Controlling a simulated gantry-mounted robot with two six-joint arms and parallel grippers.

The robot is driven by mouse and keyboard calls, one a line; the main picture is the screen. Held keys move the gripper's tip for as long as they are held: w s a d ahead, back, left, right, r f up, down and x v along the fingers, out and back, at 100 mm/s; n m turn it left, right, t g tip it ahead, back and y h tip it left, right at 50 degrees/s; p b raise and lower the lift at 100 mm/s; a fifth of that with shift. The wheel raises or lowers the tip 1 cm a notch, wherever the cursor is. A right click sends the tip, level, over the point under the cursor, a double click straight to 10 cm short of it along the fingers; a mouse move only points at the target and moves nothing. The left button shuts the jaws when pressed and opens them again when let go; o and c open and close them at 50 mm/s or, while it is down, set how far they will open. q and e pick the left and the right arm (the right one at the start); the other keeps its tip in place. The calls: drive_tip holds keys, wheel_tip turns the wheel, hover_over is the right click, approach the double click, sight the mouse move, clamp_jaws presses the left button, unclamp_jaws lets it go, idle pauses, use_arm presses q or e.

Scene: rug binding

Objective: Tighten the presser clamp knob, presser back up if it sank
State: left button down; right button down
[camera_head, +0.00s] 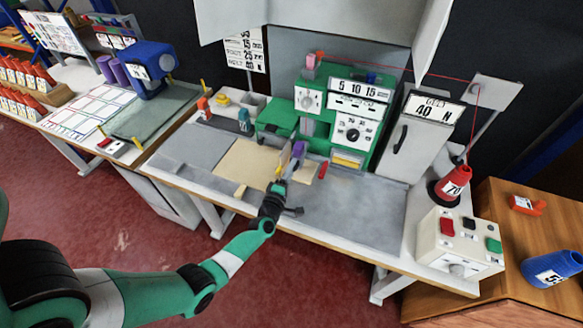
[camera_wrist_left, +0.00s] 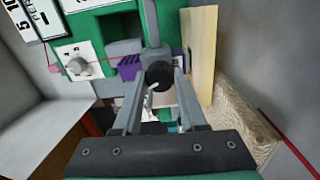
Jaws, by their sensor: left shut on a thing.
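The green machine (camera_head: 375,88) stands at the back of the bench, with a dial and number plates on its face. My left gripper (camera_head: 282,172) reaches in from the front, near the purple part (camera_head: 299,149) at its lower front. In the left wrist view, my left gripper (camera_wrist_left: 158,90) has its two fingers around a round black knob (camera_wrist_left: 158,75) and is shut on it. A grey bar (camera_wrist_left: 150,22) runs up from the knob. A thin light pin crosses the knob. The purple part (camera_wrist_left: 129,68) shows behind the left finger. The presser's height is hard to judge.
A tan rug piece (camera_head: 240,167) lies on the grey bench top, left of my gripper. A red cone marked 70 (camera_head: 453,184) and a white control box (camera_head: 458,241) stand at the right end.

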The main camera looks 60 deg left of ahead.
use_arm(q)
drive_tip(key=m+p, duration=0.1)
drive_tip(key=m, duration=0.4)
drive_tip(key=shift+r, duration=0.1)
drive_tip(key=shift+m, duration=0.3)
idle(0.4)
drive_tip(key=shift+c, duration=2.3)
unclamp_jaws()
drive_tip(key=p+v, duration=0.4)
drive_tip(key=v, duration=0.7)
drive_tip(key=shift+s+d, duration=0.2)
drive_tip(key=shift+s, duration=0.05)
